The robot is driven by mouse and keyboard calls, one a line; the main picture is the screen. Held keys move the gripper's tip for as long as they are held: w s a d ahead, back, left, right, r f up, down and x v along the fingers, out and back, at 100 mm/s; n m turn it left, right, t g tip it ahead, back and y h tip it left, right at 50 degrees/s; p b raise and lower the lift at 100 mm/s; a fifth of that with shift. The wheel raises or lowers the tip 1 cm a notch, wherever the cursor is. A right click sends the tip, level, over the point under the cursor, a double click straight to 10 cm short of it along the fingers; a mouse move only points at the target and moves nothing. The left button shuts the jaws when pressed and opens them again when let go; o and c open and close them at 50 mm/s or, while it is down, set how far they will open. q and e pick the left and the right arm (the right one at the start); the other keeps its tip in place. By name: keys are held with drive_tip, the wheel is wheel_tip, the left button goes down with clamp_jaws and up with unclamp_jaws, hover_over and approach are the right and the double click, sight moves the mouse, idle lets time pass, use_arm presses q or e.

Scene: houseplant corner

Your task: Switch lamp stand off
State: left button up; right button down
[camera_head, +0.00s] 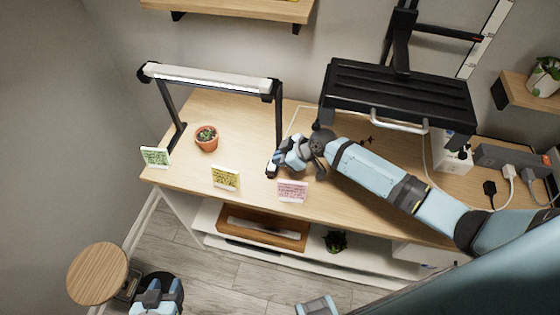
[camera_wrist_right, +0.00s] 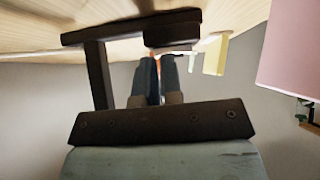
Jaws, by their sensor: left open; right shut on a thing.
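The lamp stand (camera_head: 205,78) stands on the wooden desk. It has a pale, bright bar across the top and black posts at both ends. My right gripper (camera_head: 274,165) reaches in from the right, low at the foot of the lamp's right post. It is shut on part of the lamp stand there; the gripper hides the exact spot. In the right wrist view the two dark fingers (camera_wrist_right: 158,65) are close together, with a small orange-red patch at their tips. The switch itself cannot be made out. My left gripper (camera_head: 158,288) is open and empty at the bottom left, below the desk.
A cactus pot (camera_head: 206,143) and green (camera_head: 155,157), yellow (camera_head: 225,178) and pink (camera_head: 292,190) cards stand on the desk. A black slatted rack (camera_head: 398,95) overhangs my right arm. A power strip (camera_head: 510,160) lies at right. A round stool (camera_head: 98,272) stands near my left gripper.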

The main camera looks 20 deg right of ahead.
drive_tip(key=shift+s+f, duration=0.35)
drive_tip(key=shift+f, duration=0.5)
drive_tip(key=shift+s+a+r, duration=0.1)
drive_tip(key=shift+s+r, duration=0.05)
drive_tip(key=shift+s, duration=0.05)
drive_tip(key=shift+s+a, duration=0.1)
drive_tip(key=shift+s+a+p, duration=0.2)
drive_tip(key=shift+s+p, duration=0.05)
drive_tip(key=shift+p, duration=0.15)
drive_tip(key=shift+s+r, duration=0.1)
drive_tip(key=shift+r, duration=0.15)
